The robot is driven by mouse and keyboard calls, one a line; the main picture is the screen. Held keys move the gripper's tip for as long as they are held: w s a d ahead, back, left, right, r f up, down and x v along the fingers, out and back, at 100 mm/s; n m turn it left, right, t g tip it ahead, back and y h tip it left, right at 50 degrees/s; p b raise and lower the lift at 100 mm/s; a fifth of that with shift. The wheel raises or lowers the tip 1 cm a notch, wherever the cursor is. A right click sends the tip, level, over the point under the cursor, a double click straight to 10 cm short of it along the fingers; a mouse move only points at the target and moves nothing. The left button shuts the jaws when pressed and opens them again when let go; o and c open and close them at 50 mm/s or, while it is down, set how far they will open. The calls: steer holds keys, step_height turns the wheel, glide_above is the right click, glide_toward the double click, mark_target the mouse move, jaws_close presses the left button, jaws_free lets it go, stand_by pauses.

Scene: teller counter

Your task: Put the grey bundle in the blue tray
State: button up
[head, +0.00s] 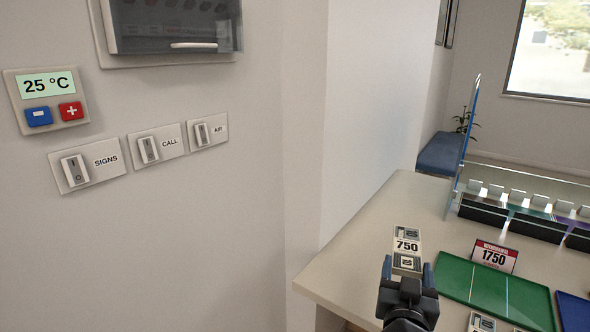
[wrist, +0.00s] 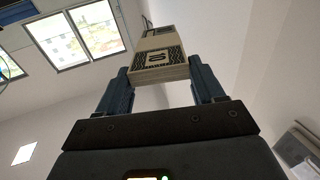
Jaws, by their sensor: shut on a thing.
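The grey bundle (head: 406,246), a pale grey-beige block with dark print and a band reading 750, is between the fingers of my gripper (head: 408,270). My gripper is shut on it at its near end, and the bundle sticks out beyond the fingertips. In the wrist view the bundle (wrist: 158,60) shows its printed end between both blue-grey fingers (wrist: 162,78). It appears held up over the left part of the counter; its height is hard to tell. The blue tray (head: 574,312) is at the lower right of the head view, mostly cut off by the picture edge.
A green tray (head: 470,278) lies on the counter (head: 365,235) between my gripper and the blue tray. More bundles (head: 481,322) lie at the front edge. A glass screen (head: 464,140) and black compartments (head: 535,227) stand behind.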

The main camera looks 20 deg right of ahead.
steer(key=a+f+n+t+y, duration=0.2)
steer(key=a+f+n+y, duration=0.4)
steer(key=a, duration=0.6)
steer(key=d+r+m+h, duration=0.2)
steer(key=d, duration=0.1)
steer(key=d+r+m+g+h, duration=0.1)
steer(key=d+r+m+h, duration=0.1)
steer(key=d, duration=0.2)
steer(key=d+r+m+g+h, duration=0.1)
steer(key=d+r+h, duration=0.1)
steer(key=d, duration=0.2)
steer(key=shift+w+d+m, duration=0.1)
steer(key=shift+d+m, duration=0.15)
steer(key=shift+m, duration=0.15)
steer(key=s+d+r+m+g+h, duration=0.3)
steer(key=d+r, duration=0.2)
steer(key=d, duration=0.5)
steer(key=shift+s+d+r+g+h+p, duration=0.15)
steer(key=shift+d+g+h+p, duration=0.2)
steer(key=shift+g+p, duration=0.1)
step_height(320, 180, down, 25)
steer(key=b, duration=0.7)
steer(key=shift+r+b, duration=0.1)
steer(key=shift+b, duration=0.3)
steer(key=shift+f, duration=1.45)
steer(key=shift+f, duration=0.15)
steer(key=o, duration=1.1)
steer(key=shift+c, duration=0.2)
